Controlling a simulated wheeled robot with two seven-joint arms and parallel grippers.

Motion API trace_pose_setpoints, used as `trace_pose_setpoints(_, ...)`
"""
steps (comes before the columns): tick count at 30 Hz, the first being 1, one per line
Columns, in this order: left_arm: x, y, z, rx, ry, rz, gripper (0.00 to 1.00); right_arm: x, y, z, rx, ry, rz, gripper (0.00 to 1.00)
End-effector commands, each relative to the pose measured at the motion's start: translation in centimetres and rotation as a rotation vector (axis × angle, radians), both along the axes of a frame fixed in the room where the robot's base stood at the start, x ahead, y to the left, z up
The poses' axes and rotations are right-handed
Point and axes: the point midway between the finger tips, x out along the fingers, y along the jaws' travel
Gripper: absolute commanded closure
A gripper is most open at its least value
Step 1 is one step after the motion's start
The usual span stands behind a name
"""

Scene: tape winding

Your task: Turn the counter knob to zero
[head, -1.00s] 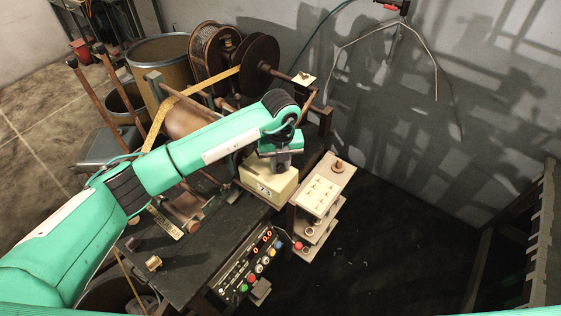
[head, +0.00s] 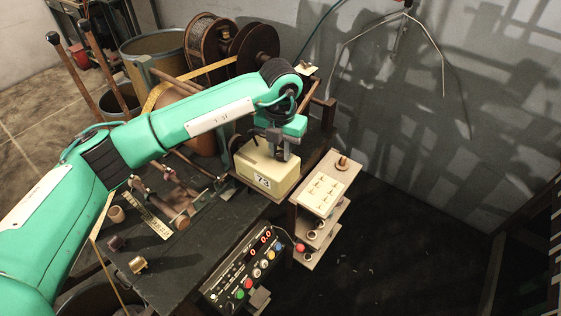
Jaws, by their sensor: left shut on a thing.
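The counter is a cream box (head: 265,170) on the dark machine bench, with a white number plate that seems to read 73 (head: 263,182) on its front. My left gripper (head: 279,152) points down at the top of this box and is shut on the counter knob. The knob itself is hidden behind the jaws and wrist. My right gripper does not show in the head view.
A control panel (head: 248,266) with red digits and coloured buttons stands at the front. A cream switch box (head: 322,194) on a stand is right of the counter. Reels (head: 253,55) and a yellow tape stand behind my arm. Dark floor lies to the right.

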Motion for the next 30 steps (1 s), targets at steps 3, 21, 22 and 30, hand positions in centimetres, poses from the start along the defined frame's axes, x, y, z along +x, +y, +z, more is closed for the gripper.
trace_pose_setpoints(3, 0.1, 0.0, -0.8, 0.000, -0.007, -0.112, 1.00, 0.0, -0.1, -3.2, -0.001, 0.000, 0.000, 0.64)
trace_pose_setpoints(21, 0.1, 0.0, -0.4, 0.001, -0.005, -0.672, 1.00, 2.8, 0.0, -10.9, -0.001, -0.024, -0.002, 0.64)
trace_pose_setpoints(22, 0.1, 0.0, -0.4, 0.001, -0.004, -0.697, 1.00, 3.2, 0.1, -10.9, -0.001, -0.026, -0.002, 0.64)
trace_pose_setpoints(30, 0.1, 0.0, -0.2, 0.000, -0.003, -0.884, 1.00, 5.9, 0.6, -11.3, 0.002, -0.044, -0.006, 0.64)
